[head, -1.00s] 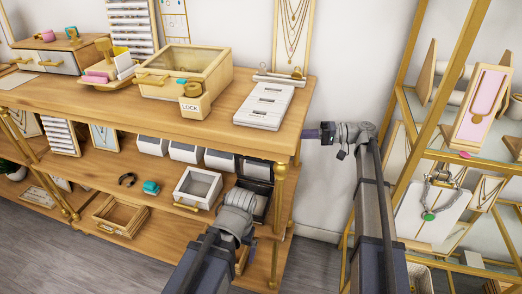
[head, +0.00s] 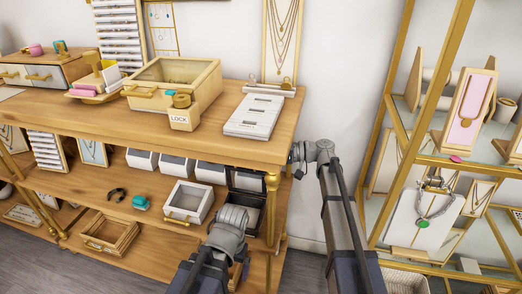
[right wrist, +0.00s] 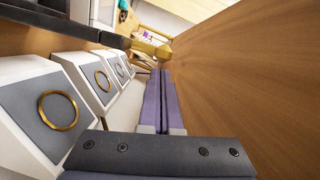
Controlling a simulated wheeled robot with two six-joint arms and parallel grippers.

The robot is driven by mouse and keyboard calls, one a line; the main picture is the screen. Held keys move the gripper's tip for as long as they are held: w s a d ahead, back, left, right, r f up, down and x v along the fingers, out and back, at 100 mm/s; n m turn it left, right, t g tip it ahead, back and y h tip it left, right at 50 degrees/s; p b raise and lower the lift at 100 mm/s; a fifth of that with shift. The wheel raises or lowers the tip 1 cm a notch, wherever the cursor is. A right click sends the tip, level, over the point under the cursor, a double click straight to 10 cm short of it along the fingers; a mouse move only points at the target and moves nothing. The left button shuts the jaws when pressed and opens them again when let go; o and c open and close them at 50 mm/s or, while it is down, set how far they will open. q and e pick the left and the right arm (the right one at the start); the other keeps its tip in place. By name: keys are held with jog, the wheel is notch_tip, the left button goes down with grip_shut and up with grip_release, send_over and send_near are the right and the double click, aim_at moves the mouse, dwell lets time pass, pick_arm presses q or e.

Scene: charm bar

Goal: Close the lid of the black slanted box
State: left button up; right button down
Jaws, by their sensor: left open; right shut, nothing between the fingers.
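The black slanted box (head: 261,200) stands at the right end of the middle shelf. In the right wrist view my right gripper (right wrist: 164,75) is shut and empty, between white slanted boxes and a wooden surface.
Several white slanted boxes (head: 177,166) line the shelf's back, left of the black one; gold rings show on them in the right wrist view. A gold post (head: 271,205) stands at the table's right end.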

jog(key=shift+s+a+f, duration=0.1)
jog(key=shift+s+a, duration=0.05)
jog(key=shift+s, duration=0.2)
jog(key=shift+s+a+n+p, duration=0.2)
jog(key=shift+s+n, duration=0.25)
jog(key=shift+s, duration=0.3)
jog(key=shift+s+a+n+p, duration=0.2)
jog(key=shift+s+n, duration=0.25)
jog(key=shift+s, duration=0.25)
jog(key=s+a+f+n+h+b, duration=0.1)
jog(key=s+a+f+n, duration=0.1)
jog(key=s, duration=0.5)
jog(key=shift+a+f+n+t, duration=0.15)
jog(key=shift+f+n+t, duration=0.2)
jog(key=shift+n, duration=0.35)
jog(key=shift+r, duration=0.1)
